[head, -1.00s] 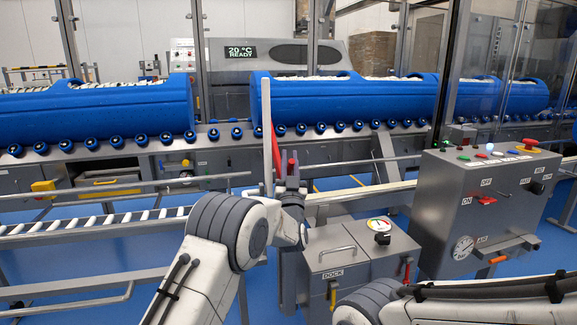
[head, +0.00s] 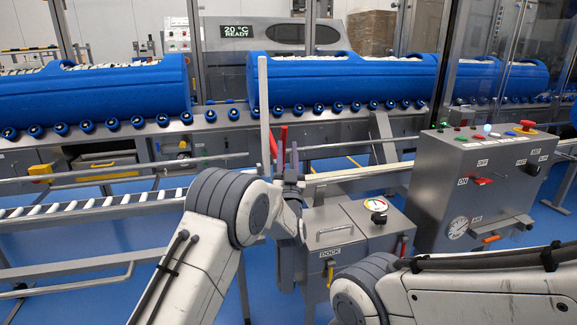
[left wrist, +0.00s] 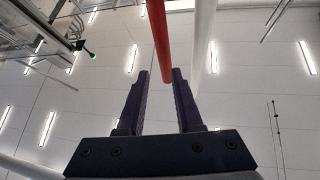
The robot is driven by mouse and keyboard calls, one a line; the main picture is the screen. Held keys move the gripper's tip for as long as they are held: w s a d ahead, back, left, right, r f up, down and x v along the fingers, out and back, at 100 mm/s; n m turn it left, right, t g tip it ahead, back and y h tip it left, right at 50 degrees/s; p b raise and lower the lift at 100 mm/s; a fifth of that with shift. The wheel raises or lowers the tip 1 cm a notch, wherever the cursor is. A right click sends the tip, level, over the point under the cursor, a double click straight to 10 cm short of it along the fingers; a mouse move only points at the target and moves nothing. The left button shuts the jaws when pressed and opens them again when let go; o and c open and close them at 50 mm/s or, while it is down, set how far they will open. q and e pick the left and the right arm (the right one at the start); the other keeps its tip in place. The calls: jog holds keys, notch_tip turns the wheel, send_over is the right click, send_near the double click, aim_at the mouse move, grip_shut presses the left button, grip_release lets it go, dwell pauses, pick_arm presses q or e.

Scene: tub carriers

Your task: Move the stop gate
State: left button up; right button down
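A tall white upright bar (head: 264,100) stands in front of the roller conveyor in the head view, with a red bar (head: 273,142) close beside it; they look like the stop gate and its handle, but I cannot be sure. A second short red piece (head: 284,136) shows just right of it. My left gripper (head: 289,152) is close to these red pieces. In the left wrist view its fingers (left wrist: 160,75) are apart, and the red bar (left wrist: 159,35) ends near the gap between the tips. The white bar (left wrist: 204,35) runs right of it. My right gripper is out of view.
Blue tubs (head: 340,82) lie on the roller conveyor behind. A grey DOCK box (head: 345,238) stands right of my left gripper, and a control cabinet (head: 465,195) farther right. A lower roller track (head: 90,206) runs at the left.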

pick_arm(q)
jog(key=v, duration=0.6)
jog(key=shift+s+f, duration=0.15)
jog(key=shift+s, duration=0.2)
